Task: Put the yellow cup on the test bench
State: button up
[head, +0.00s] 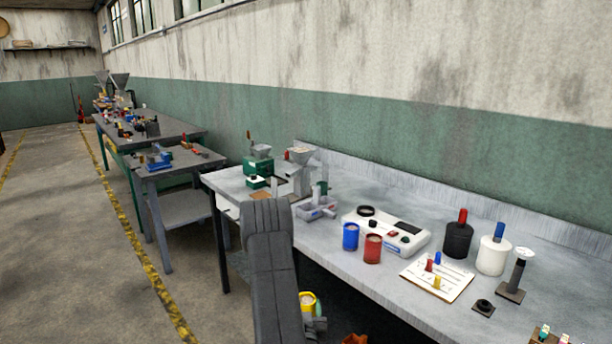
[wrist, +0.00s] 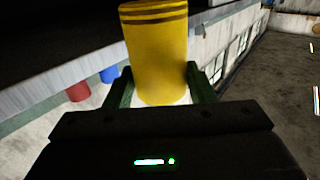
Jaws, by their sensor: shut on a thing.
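The yellow cup (head: 308,299) is in the head view at the lower middle, in front of the bench and below its top. My gripper (head: 318,318) is shut on it, partly hidden by my own arm. In the wrist view the yellow cup (wrist: 158,50) stands between the two green fingers of my gripper (wrist: 163,88), one on each side. The grey bench (head: 340,262) runs along the wall at the right and carries test gear. The bench edge (wrist: 60,68) also shows at the left of the wrist view.
A blue cup (head: 350,237) and a red cup (head: 372,249) stand near the bench's front edge, beside a white device (head: 408,241). A white board (head: 437,279), black bottle (head: 458,241) and white bottle (head: 492,256) are further right. Bare bench top lies in front of them.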

jog(key=shift+s+r+p, duration=0.15)
jog(key=shift+r+p, duration=0.15)
jog(key=shift+r, duration=0.35)
jog(key=s+f, duration=0.5)
jog(key=f, duration=0.1)
